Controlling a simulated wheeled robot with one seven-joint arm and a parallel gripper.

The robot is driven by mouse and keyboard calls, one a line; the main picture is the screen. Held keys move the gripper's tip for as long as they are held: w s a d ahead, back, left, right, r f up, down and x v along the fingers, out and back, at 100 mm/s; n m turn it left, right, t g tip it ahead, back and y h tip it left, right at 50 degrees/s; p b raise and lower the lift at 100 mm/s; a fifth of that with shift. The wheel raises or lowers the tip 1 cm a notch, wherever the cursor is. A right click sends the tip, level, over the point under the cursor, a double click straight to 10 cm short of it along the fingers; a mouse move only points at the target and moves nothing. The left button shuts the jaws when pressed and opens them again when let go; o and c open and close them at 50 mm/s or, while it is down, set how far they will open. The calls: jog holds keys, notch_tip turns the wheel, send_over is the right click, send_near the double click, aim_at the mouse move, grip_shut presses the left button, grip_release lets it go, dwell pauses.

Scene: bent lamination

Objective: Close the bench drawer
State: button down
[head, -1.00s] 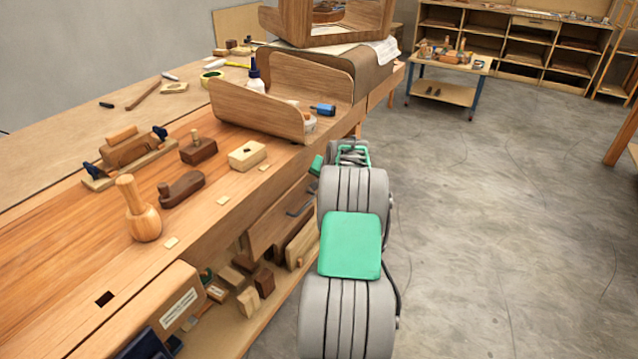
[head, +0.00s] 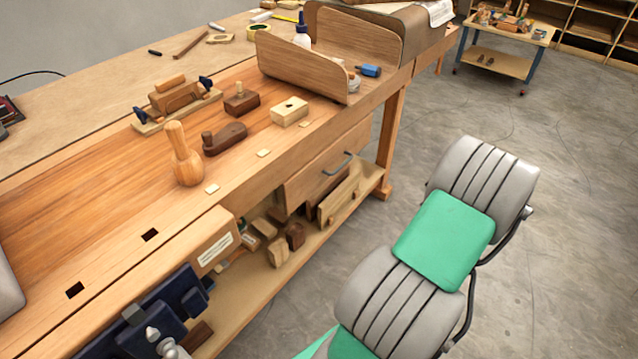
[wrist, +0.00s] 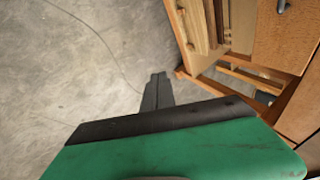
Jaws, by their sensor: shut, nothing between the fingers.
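The bench drawer (head: 318,177) is under the front edge of the workbench top, with a dark metal handle (head: 338,165) on its wooden front. No gap or drawer interior shows above the front in the head view; it looks close to flush, though a small gap cannot be ruled out. In the wrist view, a wooden front (wrist: 288,42) with part of a metal handle (wrist: 284,6) shows at upper right. My gripper (wrist: 158,78) is shut and empty, over the floor and apart from the bench. In the head view my gripper is not seen.
The workbench top (head: 90,190) holds a mallet (head: 184,155), planes and a bent wooden lamination (head: 300,68). Wood blocks (head: 278,250) lie on the lower shelf. A bench leg (head: 391,140) stands beyond the drawer. The concrete floor (head: 570,270) at right is clear.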

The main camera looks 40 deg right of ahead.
jog(key=a+f+t+y, duration=0.2)
jog(key=a+f, duration=0.2)
jog(key=a, duration=0.4)
jog(key=n+t+y, duration=0.3)
jog(key=t+y, duration=0.1)
jog(key=t, duration=0.2)
send_near(302, 189)
jog(key=x, duration=0.6)
jog(key=shift+w+a+b, duration=0.15)
jog(key=shift+a+b, duration=0.05)
jog(key=shift+b, duration=0.2)
